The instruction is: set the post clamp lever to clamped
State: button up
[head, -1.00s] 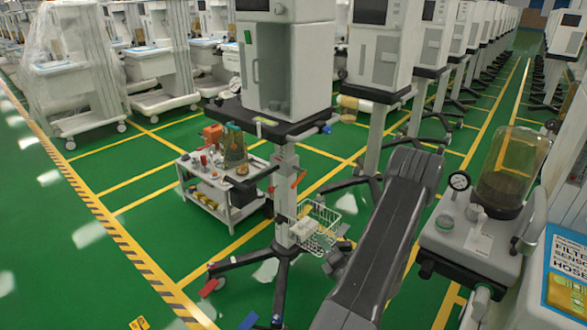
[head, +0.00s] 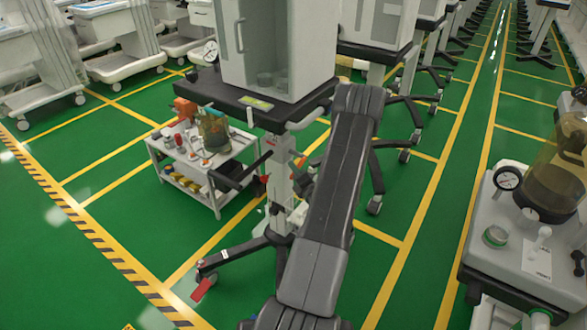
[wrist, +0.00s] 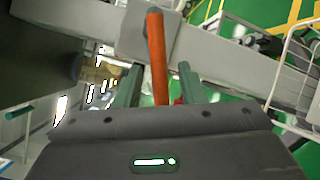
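The post clamp lever (wrist: 156,50) is an orange-red bar in the wrist view. It stands out from a grey clamp block on the pale post (wrist: 235,62). My gripper (wrist: 160,76) has its two green fingers apart, one on each side of the lever. I see a gap on both sides, and cannot tell how deep the lever reaches between them. In the head view the post (head: 280,172) rises from a dark wheeled base under the cart. My arm covers most of the lever and the gripper there.
A wire basket (wrist: 295,75) hangs at the right in the wrist view. A small tool trolley (head: 190,178) stands left of the post. The cart's dark shelf (head: 245,100) is above. A machine with a gauge (head: 508,178) stands at the right. Green floor is open at lower left.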

jog(key=shift+x, duration=1)
grip_shut()
